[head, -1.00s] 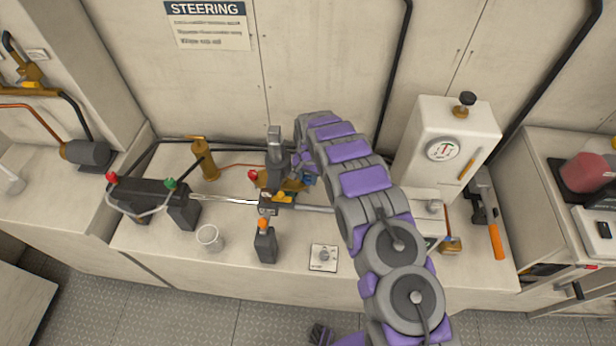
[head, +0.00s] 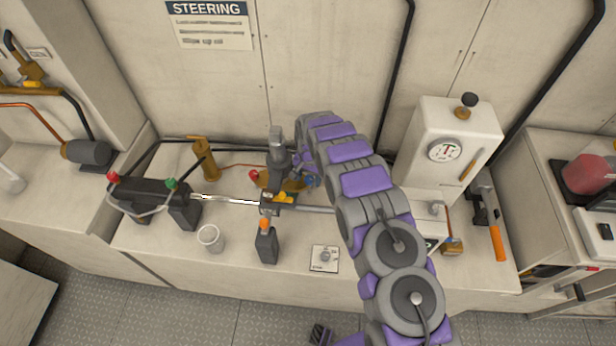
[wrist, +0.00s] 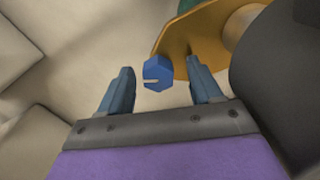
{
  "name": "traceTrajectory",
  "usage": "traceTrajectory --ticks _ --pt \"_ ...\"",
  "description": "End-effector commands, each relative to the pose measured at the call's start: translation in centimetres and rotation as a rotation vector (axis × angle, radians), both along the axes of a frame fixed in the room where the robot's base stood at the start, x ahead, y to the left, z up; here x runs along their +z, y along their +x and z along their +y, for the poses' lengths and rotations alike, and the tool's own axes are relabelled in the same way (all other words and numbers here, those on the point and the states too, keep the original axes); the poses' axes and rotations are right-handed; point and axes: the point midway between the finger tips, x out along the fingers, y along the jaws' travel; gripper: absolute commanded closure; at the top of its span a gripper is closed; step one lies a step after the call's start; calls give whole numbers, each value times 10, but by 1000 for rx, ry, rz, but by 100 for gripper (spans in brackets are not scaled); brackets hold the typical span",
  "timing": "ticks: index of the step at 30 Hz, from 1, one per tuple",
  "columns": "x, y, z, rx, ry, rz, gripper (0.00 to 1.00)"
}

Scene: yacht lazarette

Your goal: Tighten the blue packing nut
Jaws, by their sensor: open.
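The blue packing nut (wrist: 157,72) shows in the wrist view as a small faceted piece with a slot. It sits beside a brass plate (wrist: 190,40). My gripper (wrist: 160,84) is open, with one finger on each side of the nut and a gap to both. The nut lies near or just beyond the fingertips; I cannot tell the exact depth. In the head view a small blue spot (head: 309,180) shows at the right of the brass valve body (head: 268,182), beside my arm. My arm hides most of my gripper there.
A dark rounded body (wrist: 285,70) lies close on the right in the wrist view. In the head view, a red knob (head: 254,175) and a grey upright post (head: 277,145) stand by the valve. A white cup (head: 210,238), dark bottle (head: 266,245) and white gauge box (head: 445,150) share the bench.

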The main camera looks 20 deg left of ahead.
Motion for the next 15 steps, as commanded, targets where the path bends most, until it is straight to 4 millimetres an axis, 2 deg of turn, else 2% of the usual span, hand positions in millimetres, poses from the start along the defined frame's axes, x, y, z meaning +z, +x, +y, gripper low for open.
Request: traceTrajectory --ticks 8,15 --pt "9 0 -1 0 0 0 36" --pt "45 1 0 0 0 -2 36"
